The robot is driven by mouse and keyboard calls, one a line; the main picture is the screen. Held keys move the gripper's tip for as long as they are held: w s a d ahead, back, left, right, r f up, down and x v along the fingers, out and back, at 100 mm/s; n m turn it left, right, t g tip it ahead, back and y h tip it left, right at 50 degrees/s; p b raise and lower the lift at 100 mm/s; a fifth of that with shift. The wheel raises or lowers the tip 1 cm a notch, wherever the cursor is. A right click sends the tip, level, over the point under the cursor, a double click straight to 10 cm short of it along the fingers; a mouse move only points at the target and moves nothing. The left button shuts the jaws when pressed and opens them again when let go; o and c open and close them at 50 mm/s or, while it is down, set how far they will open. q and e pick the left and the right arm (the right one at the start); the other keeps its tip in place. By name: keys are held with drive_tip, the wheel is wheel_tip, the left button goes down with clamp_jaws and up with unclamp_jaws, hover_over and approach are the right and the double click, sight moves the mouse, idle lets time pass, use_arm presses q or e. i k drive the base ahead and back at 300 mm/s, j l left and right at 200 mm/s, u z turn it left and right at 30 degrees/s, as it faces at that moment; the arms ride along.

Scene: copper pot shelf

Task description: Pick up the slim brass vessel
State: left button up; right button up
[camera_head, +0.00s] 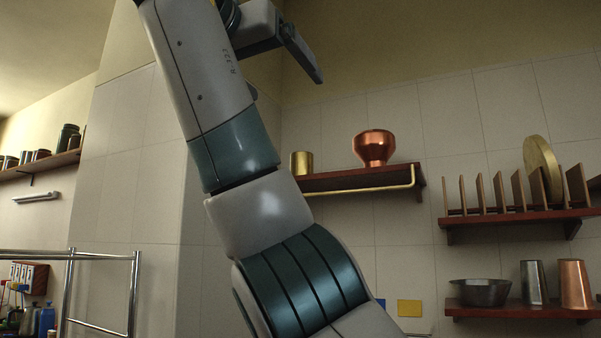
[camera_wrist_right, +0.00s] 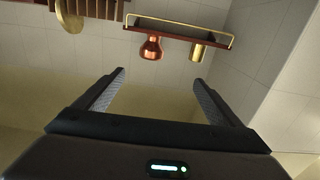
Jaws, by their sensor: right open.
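The slim brass vessel (camera_head: 301,163) stands upright at the left end of the middle wooden shelf, left of a copper pot (camera_head: 374,147). In the right wrist view, which is upside down, the brass vessel (camera_wrist_right: 197,52) appears beyond the fingertips, to the right of the copper pot (camera_wrist_right: 151,48). My right gripper (camera_wrist_right: 158,78) is open with nothing between its fingers. In the head view one dark finger of it (camera_head: 302,54) shows high above the shelf, and the rest is partly hidden by my arm. My left gripper is not in view.
The middle shelf (camera_head: 345,180) has a brass rail along its front. A right-hand rack (camera_head: 520,216) holds upright boards and a brass disc. A lower shelf (camera_head: 520,311) holds a dark bowl and two cups. A tiled wall corner (camera_head: 140,150) juts out at left.

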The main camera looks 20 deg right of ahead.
sight(302, 163)
drive_tip(key=i+l, duration=0.25)
drive_tip(key=i, duration=0.25)
drive_tip(key=i+l, duration=0.25)
drive_tip(key=i, duration=0.3)
drive_tip(key=i+l, duration=0.2)
drive_tip(key=i, duration=0.3)
